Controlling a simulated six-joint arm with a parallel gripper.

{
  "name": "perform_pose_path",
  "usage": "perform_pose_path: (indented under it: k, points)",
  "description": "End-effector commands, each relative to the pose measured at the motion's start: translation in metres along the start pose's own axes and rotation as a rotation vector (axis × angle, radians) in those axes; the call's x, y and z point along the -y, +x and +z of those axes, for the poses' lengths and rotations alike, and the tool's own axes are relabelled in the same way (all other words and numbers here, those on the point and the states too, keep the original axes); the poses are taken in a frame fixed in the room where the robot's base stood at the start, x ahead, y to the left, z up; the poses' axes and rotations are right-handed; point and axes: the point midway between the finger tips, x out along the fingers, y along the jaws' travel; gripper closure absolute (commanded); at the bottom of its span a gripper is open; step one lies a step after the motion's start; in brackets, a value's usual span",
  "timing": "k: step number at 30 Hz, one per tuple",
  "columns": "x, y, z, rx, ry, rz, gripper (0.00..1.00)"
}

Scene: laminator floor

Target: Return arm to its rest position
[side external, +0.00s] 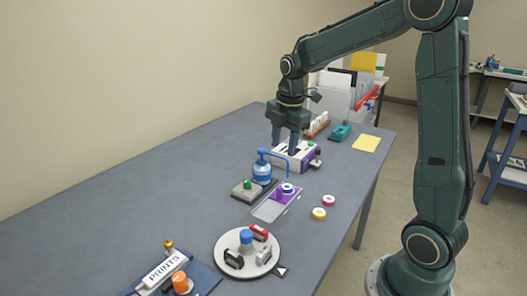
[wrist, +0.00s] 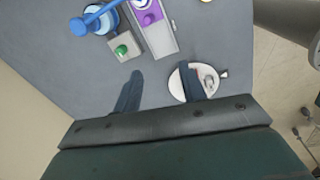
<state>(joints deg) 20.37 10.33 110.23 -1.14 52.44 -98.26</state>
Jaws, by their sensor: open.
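My gripper (side external: 284,147) is at the far part of the table, in front of or over a white and purple machine (side external: 307,160). Its two fingers point down and are apart, with nothing seen between them. The side view does not show whether the fingers touch the machine. In the wrist view my gripper (wrist: 159,82) is also open, with bare grey tabletop between the fingers. My arm reaches over the table from its base at the right.
A white round plate (side external: 226,243) holds several small items. A PRINTS stand (side external: 206,276) is at the front. The left tabletop is clear.

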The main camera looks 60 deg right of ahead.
Motion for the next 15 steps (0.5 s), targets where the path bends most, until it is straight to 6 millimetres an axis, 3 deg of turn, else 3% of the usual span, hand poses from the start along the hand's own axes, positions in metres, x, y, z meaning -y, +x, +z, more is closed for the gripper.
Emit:
perform_pose_path:
  k: [6, 15]
  points:
    - [0.033, -0.037, -0.029, -0.008, 0.237, 0.070, 0.59]
    - [0.085, -0.072, -0.060, -0.058, 0.571, 0.152, 0.59]
